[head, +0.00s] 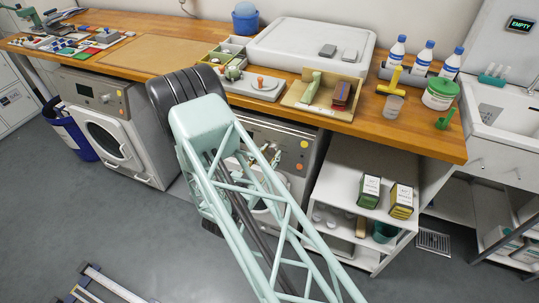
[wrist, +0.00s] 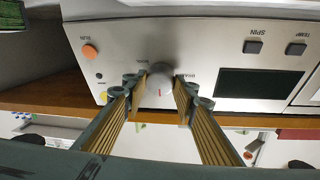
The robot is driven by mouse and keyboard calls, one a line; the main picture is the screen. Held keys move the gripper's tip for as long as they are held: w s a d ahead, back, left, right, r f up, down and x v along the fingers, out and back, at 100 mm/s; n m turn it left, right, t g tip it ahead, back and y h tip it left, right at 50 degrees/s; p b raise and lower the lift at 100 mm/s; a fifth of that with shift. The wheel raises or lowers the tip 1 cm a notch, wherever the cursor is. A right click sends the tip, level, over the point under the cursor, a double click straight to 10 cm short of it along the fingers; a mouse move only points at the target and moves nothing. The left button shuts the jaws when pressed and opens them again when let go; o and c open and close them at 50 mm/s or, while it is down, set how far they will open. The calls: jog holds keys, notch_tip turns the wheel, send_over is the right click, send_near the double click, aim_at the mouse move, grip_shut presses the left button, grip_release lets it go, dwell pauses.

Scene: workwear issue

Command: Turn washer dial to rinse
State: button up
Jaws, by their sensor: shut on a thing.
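The washer dial (wrist: 160,76) is a round grey knob with a small red mark, on the washer's silver control panel (wrist: 205,50), which appears upside down in the wrist view. My gripper (wrist: 160,88) has a finger on each side of the dial and is shut on it. The small labels around the dial are too blurred to read surely. In the head view my gripper (head: 263,155) is at the front panel of the right washer (head: 297,132), partly behind my arm. The dial cannot be made out there.
An orange button (wrist: 90,52), dark square buttons (wrist: 254,47) and a dark display (wrist: 258,83) flank the dial. The wooden worktop (head: 225,100) overhangs the washers. Another washer (head: 115,125) stands left, and an open shelf unit (head: 345,180) stands right.

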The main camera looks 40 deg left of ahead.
jog(key=shift+n, duration=0.5)
jog(key=n+y, duration=0.2)
jog(key=n, duration=0.2)
jog(key=shift+d, duration=0.2)
jog(key=n+y, duration=0.1)
jog(key=n, duration=0.1)
jog(key=n+g+y, duration=0.1)
jog(key=n, duration=0.2)
jog(key=shift+n+p, duration=0.3)
jog(key=o, duration=0.9)
